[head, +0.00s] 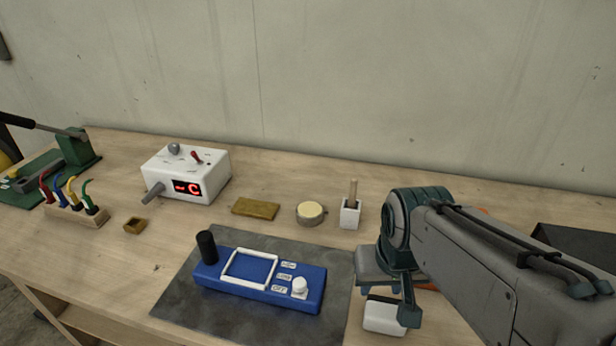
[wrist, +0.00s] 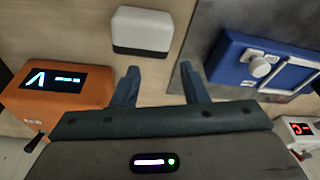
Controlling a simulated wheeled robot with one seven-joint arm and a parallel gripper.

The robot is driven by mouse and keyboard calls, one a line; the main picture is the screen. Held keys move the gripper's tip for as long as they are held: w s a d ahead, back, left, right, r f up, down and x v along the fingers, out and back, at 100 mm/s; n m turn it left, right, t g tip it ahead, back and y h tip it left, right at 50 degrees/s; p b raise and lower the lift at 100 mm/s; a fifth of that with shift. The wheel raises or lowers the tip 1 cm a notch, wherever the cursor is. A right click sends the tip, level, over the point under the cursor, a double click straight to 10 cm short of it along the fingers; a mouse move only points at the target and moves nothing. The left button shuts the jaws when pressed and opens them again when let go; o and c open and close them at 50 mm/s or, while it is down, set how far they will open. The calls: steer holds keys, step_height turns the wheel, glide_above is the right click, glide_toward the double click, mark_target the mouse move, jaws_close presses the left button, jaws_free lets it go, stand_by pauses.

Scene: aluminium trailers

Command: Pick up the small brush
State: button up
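A thin wooden handle (head: 353,191) stands upright in a small white square holder (head: 350,214), right of the round tin. It looks like the small brush, but any bristles are hidden inside the holder. In the wrist view I do not see it. My gripper (wrist: 158,72) is open, with its two fingers apart and nothing between them. In the head view it is nearer to me and to the right of the holder, partly hidden by my arm.
A white block with a dark underside (wrist: 142,30) lies beyond my fingertips. An orange device (wrist: 58,92) is on one side, the blue panel device (head: 260,281) on a grey mat (head: 178,298) on the other. A round tin (head: 310,213) and brown sponge-like block (head: 255,208) stand left of the holder.

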steer(key=w+r+m+g+p, duration=0.1)
steer(key=w+r+m, duration=0.35)
steer(key=w, duration=0.25)
steer(key=w+r+m+p, duration=0.1)
steer(key=w+r+m, duration=0.3)
steer(key=w+m, duration=0.25)
step_height(320, 180, up, 3)
steer(key=m+g, duration=0.2)
steer(key=m, duration=0.7)
glide_above(353, 192)
steer(key=shift+w+a+m+p, duration=0.1)
steer(key=shift+a+m+p, duration=0.05)
steer(key=shift+m+p, duration=0.25)
steer(key=shift+f, duration=0.3)
step_height(353, 192, down, 8)
steer(key=shift+r, duration=0.2)
steer(key=shift+w+d+f+p, duration=0.1)
steer(key=shift+w+f+p, duration=0.1)
steer(key=shift+f, duration=1.15)
steer(key=shift+w+d+f+p, duration=0.1)
steer(key=shift+f+p, duration=0.05)
steer(key=shift+f, duration=1.15)
jaws_close()
